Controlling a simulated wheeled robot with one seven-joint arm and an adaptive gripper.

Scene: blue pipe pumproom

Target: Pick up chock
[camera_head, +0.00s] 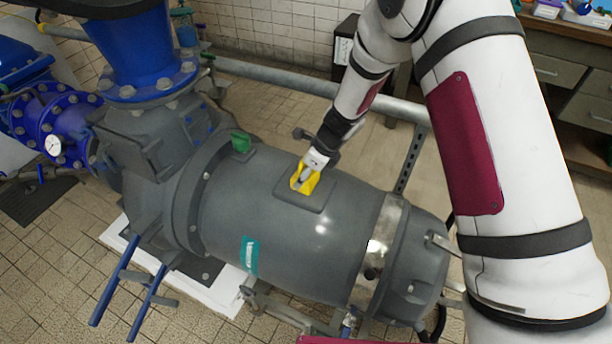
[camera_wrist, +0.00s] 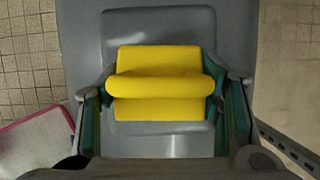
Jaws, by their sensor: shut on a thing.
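The yellow chock (camera_head: 314,184) is on the raised flat pad on top of the grey motor housing in the head view. In the wrist view the chock (camera_wrist: 160,60) fills the middle, with a rounded ridge across it. My gripper (camera_head: 306,174) reaches down to it from above, its fingers on either side. In the wrist view my gripper (camera_wrist: 160,85) is shut on the ends of the ridge, with teal pads on the inner sides of the fingers. The chock's underside is hidden, so I cannot tell if it touches the pad.
A green block (camera_head: 241,141) sits on the motor to the left. A teal tag (camera_head: 249,255) is on the motor's side. A blue pump pipe (camera_head: 150,50) rises at the left. A grey rail (camera_head: 270,75) runs behind. A workbench (camera_head: 570,70) stands at the back right.

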